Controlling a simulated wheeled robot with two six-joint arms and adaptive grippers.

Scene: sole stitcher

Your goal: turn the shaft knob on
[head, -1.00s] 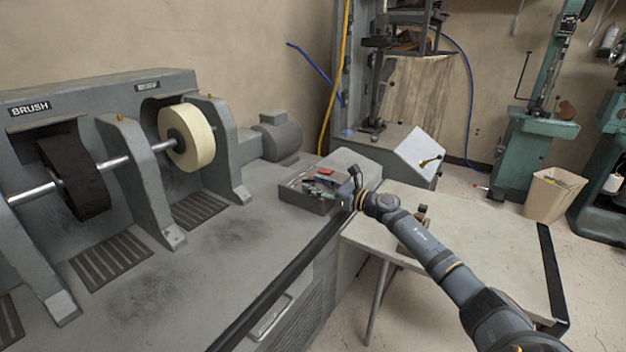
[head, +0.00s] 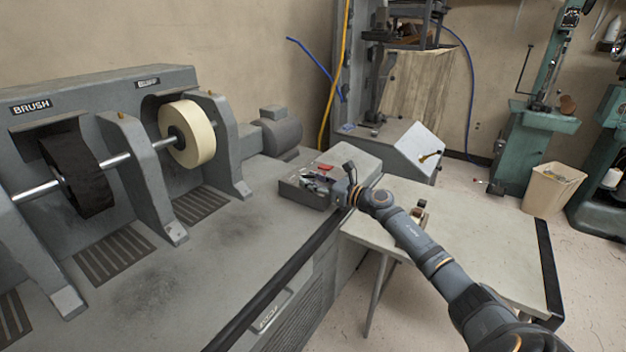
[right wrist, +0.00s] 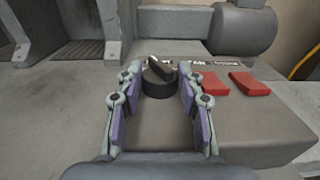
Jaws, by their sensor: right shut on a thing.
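The shaft knob (right wrist: 158,84) is a round black knob with a raised grip bar, on the grey control box (right wrist: 255,125). In the right wrist view the bar slants from upper left to lower right. My right gripper (right wrist: 158,80) has one finger on each side of the knob and is shut on it. In the head view my right gripper (head: 321,181) is low over the control box (head: 303,194), and the knob is too small and covered to make out there. My left gripper is not in view.
Two red switches (right wrist: 230,84) sit just right of the knob. The machine's shaft (head: 117,161) carries a dark brush wheel (head: 82,180) and a cream wheel (head: 189,134) on the left. A grey motor (head: 278,134) stands behind the box, and a table (head: 480,235) is at right.

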